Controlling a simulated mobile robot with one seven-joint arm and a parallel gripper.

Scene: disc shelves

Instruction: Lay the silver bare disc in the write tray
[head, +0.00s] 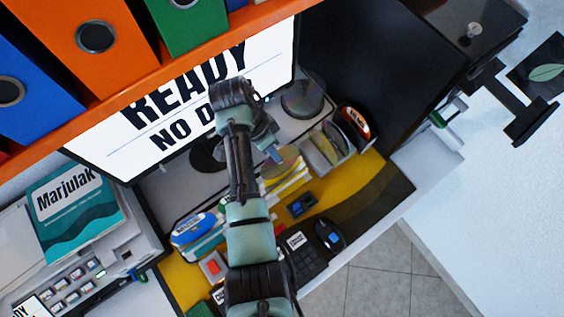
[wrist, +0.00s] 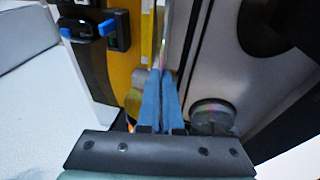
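My gripper (wrist: 161,98) has its two blue fingers nearly together in the wrist view. A thin bare disc (wrist: 166,40) stands edge-on between them, reaching away from the fingertips. In the head view my gripper (head: 275,155) is over the middle of the desk, and a shiny disc face (head: 285,163) with a yellowish, rainbow sheen shows just beside the fingertips. The edge-on view does not show the disc's colour clearly. I cannot identify the write tray with certainty in either view.
A round, dark shiny stack (head: 303,98) stands behind, right of my gripper; it also shows in the wrist view (wrist: 212,117). A holder with discs (head: 327,147) is to the right. The monitor (head: 180,100) stands behind, below the orange binder shelf (head: 175,50). A mouse (head: 330,235) lies in front.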

